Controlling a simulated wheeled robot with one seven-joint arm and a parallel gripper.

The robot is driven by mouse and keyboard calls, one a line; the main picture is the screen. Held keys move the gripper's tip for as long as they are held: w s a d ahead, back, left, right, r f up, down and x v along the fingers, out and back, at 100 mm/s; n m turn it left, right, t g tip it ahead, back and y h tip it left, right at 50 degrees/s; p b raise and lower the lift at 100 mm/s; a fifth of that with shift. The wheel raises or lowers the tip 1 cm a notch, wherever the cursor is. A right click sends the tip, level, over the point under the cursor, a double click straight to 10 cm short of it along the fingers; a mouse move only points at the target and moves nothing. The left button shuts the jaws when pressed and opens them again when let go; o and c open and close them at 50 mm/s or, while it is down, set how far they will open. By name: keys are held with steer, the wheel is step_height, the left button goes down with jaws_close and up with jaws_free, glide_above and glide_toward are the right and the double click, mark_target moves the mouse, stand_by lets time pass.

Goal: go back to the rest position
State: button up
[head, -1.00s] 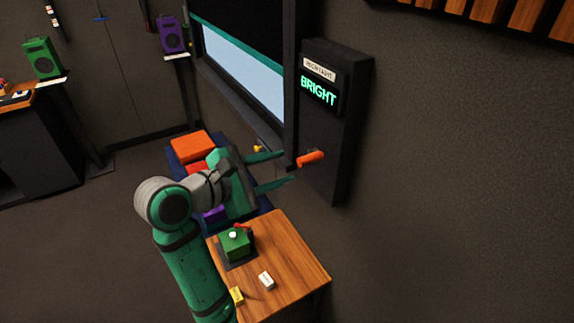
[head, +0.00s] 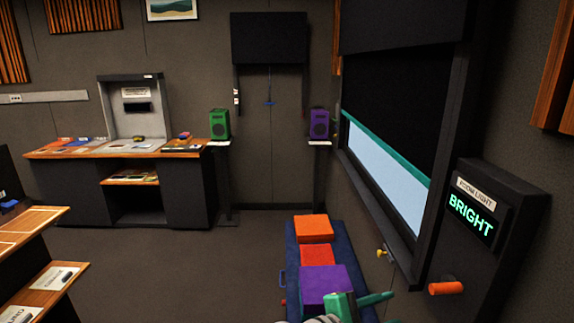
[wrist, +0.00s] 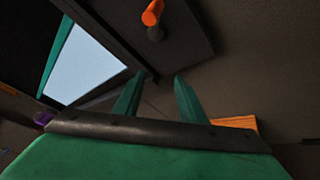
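My gripper (head: 388,306) shows only partly at the bottom edge of the head view, green, with most of the arm out of the picture. In the wrist view my gripper (wrist: 159,84) has two green fingers spread apart with nothing between them. The orange handle (head: 445,288) sticks out from the dark wall panel (head: 510,235), whose display reads BRIGHT. The handle also shows in the wrist view (wrist: 153,13), beyond the fingertips and apart from them.
A dark blue bench (head: 292,262) with orange, red and purple blocks stands near the gripper. A window with a half-lowered dark blind (head: 395,110) is on the right wall. A wooden desk (head: 60,153) is at the back left. The floor (head: 190,270) between is clear.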

steer(key=s+a+f+t+y, duration=0.1)
steer(key=a+f+t+y, duration=0.2)
steer(key=f, duration=0.5)
steer(key=s+a+f+t+y, duration=0.15)
steer(key=a+f, duration=0.25)
steer(key=f, duration=0.4)
steer(key=s+a+f+m+t+y, duration=0.2)
steer(key=s+a+f+y, duration=0.2)
steer(key=s+a+f, duration=0.45)
steer(key=s+a+f+m+y, duration=0.3)
steer(key=s+a+m+y, duration=0.15)
steer(key=s, duration=0.75)
steer(key=s+a+r+m+t, duration=0.1)
steer(key=s+r+m, duration=0.1)
steer(key=s, duration=0.4)
steer(key=s+a+r+m+t, duration=0.1)
steer(key=s+r+m, duration=0.2)
steer(key=s+m, duration=0.2)
steer(key=shift+s+a+y, duration=0.15)
steer(key=shift+s+y, duration=0.25)
steer(key=shift+s, duration=0.75)
